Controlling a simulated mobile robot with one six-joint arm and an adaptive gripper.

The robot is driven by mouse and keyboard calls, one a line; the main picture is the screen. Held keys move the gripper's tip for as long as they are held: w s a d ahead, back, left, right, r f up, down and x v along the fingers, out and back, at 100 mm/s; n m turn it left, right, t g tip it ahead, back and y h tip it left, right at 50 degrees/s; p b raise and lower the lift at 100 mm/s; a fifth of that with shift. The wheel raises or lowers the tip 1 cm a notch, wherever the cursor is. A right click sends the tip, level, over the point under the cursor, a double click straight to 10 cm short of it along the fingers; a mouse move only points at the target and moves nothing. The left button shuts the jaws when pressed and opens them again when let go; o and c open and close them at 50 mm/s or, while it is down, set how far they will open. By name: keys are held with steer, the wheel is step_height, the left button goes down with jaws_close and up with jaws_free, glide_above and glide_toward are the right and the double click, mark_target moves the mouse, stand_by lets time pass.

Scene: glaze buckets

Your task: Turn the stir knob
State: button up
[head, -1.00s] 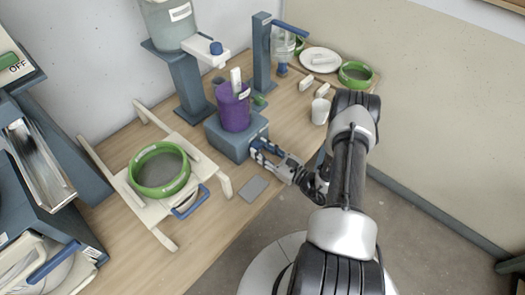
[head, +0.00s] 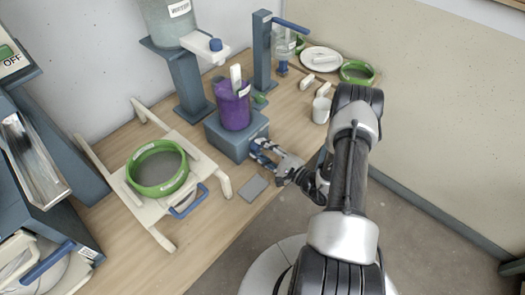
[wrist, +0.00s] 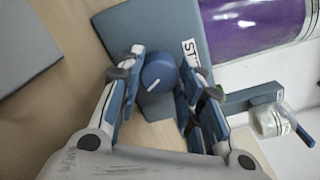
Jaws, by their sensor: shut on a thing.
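The stir knob (wrist: 158,72) is a round blue knob with a white pointer line, on the front of a blue-grey stirrer base (head: 227,140). My gripper (head: 255,152) reaches the front of this base from the right. In the wrist view my gripper (wrist: 157,80) has one blue-padded finger on each side of the knob and is shut on it. The pointer line lies slanted. A label starting "ST" (wrist: 190,52) is partly hidden by a finger. A clear bucket of purple glaze (head: 234,112) stands on the base. In the head view my fingers hide the knob.
A cream rack with a green-rimmed sieve (head: 157,168) stands left of the base. A small grey pad (head: 253,188) lies near the table's front edge. A white cup (head: 321,110) stands to the right. Blue-grey stands (head: 184,85) rise behind.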

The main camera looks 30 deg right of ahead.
steer(key=n+b, duration=0.1)
steer(key=n, duration=0.3)
steer(key=shift+f+n, duration=0.15)
steer(key=shift+n, duration=0.15)
steer(key=shift+n+h+b, duration=0.3)
steer(key=shift+n+b, duration=0.65)
steer(key=shift+n, duration=1.45)
steer(key=o, duration=1.1)
steer(key=shift+c, duration=0.2)
steer(key=shift+s, duration=0.1)
steer(key=v, duration=1.2)
